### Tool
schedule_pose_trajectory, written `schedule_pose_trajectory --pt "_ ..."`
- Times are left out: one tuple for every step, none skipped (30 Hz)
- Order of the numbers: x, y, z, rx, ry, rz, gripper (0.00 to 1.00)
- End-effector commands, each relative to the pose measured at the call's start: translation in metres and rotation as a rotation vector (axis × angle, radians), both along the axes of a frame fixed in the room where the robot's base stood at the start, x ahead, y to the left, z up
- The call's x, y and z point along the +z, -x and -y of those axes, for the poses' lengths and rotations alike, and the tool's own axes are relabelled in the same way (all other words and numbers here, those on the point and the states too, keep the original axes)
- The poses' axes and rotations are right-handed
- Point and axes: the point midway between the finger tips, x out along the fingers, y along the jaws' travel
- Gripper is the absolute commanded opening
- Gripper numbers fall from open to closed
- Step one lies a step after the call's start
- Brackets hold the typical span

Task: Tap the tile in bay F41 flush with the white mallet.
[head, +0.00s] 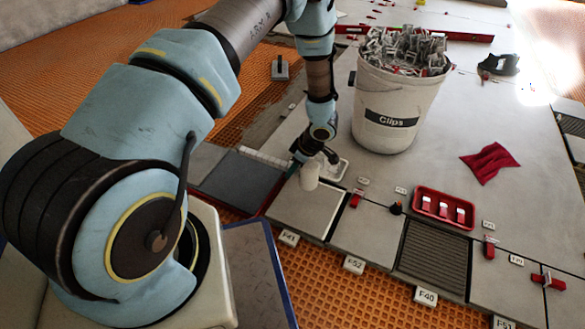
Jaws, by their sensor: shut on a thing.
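My gripper (305,160) points down at the near left part of the tiled floor and is shut on the white mallet (309,177). The mallet's pale, rounded head shows just below the fingers; its handle is mostly hidden by the gripper. The head is over the far part of the light grey tile (306,208) behind the label F41 (289,238). I cannot tell whether the head touches the tile. The tile has a pale right edge; how high it sits is not clear.
A white bucket (388,120) marked Clips stands behind and right of my gripper. A red tray (443,208), red cloth (491,163) and several small red clips lie on the tiles to the right. A dark slate tile (240,180) is left of F41. Orange matting (262,290) borders the front.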

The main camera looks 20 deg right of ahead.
Motion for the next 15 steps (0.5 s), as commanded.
schedule_pose_trajectory --pt "0.005 0.000 0.000 0.000 0.000 0.000 0.00" --pt "0.004 0.000 0.000 0.000 0.000 0.000 0.00" --pt "0.003 0.000 0.000 0.000 0.000 0.000 0.00" --pt "0.002 0.000 0.000 0.000 0.000 0.000 0.00" --pt "0.002 0.000 0.000 0.000 0.000 0.000 0.00" --pt "0.002 0.000 0.000 0.001 0.000 0.000 0.00" --pt "0.002 0.000 0.000 0.001 0.000 0.000 0.00" --pt "0.001 0.000 0.000 0.001 0.000 0.000 0.00" --pt "-0.003 0.000 0.000 0.000 -0.001 -0.001 0.00" --pt "-0.010 0.000 -0.001 0.001 -0.001 -0.001 0.00" --pt "-0.019 0.001 -0.001 0.002 -0.001 -0.002 0.00" --pt "-0.034 0.001 -0.001 0.002 -0.002 -0.003 0.00" --pt "-0.045 0.001 -0.001 0.002 -0.002 -0.003 0.00" --pt "-0.054 0.001 -0.001 0.002 -0.002 -0.003 0.00" --pt "-0.055 0.000 0.000 0.002 0.001 0.000 0.00"
